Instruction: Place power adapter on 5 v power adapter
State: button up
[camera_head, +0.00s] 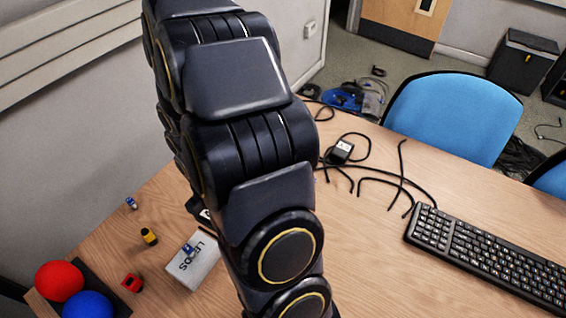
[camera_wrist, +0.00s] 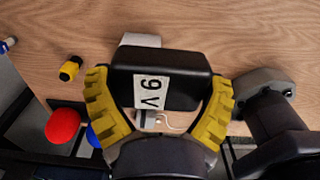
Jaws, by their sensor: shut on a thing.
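My gripper (camera_wrist: 160,78) shows in the wrist view with its yellow fingers closed around a black power adapter (camera_wrist: 180,62). The adapter has a white label reading "9 V". It is held between the fingers above the wooden table. In the head view my arm hides the gripper and most of what is around it. Another black adapter (camera_head: 341,150) with a whitish label and black cables lies on the table right of my arm. Its label is too small to read.
Black cables (camera_head: 401,180) lie left of a black keyboard (camera_head: 490,258). A white "LEGOS" box (camera_head: 186,268), a yellow-black toy (camera_head: 149,236), a red toy (camera_head: 132,282), a red ball (camera_head: 59,281) and a blue ball (camera_head: 88,305) are at left.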

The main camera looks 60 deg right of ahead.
jog(key=s+d+r+m, duration=0.1)
jog(key=s+d+m, duration=0.2)
jog(key=d+m, duration=0.6)
jog(key=s+d+r+m, duration=0.2)
jog(key=s+d+m, duration=0.2)
jog(key=d, duration=1)
jog(key=s+d+m, duration=0.5)
jog(key=s+d, duration=0.1)
jog(key=s, duration=0.2)
send_over(343, 148)
jog(key=a, duration=0.2)
jog(key=f, duration=0.7)
jog(key=shift+s+d+f, duration=0.25)
jog(key=shift+f, duration=0.1)
jog(key=shift+d+f, duration=0.15)
jog(key=shift+d, duration=0.15)
jog(key=shift+w+d+f, duration=0.2)
jog(key=shift+d+f, duration=0.2)
jog(key=shift+f, duration=1.7)
jog(key=shift+f, duration=0.15)
